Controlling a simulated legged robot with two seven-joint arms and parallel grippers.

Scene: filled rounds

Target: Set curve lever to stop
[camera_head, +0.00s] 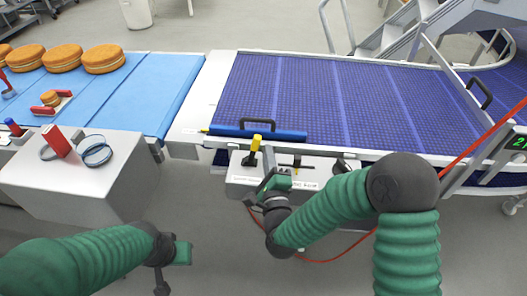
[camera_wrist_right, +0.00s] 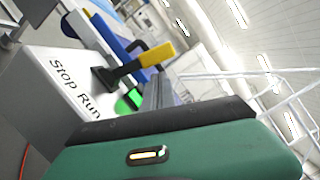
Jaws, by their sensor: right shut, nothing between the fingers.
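A lever with a yellow handle (camera_head: 256,142) and a dark base stands on the white control box (camera_head: 235,181) in front of the purple belt. In the right wrist view the yellow-handled lever (camera_wrist_right: 157,54) leans over a panel marked "Stop Run" (camera_wrist_right: 75,88), beside a green light (camera_wrist_right: 135,98). I cannot tell which word it points to. My right gripper (camera_head: 270,182) is shut and empty, close in front of the box, just below the lever. Its dark fingers (camera_wrist_right: 158,92) also show in the wrist view; contact with the lever is unclear. My left gripper (camera_head: 174,266) hangs low at left, away from the box.
A second small dark control (camera_head: 297,162) sits right of the yellow lever, partly near my gripper. A blue bar with a black handle (camera_head: 258,132) lies along the belt's near edge. At left are a grey cabinet (camera_head: 75,180) and round cakes (camera_head: 62,58) on a blue belt.

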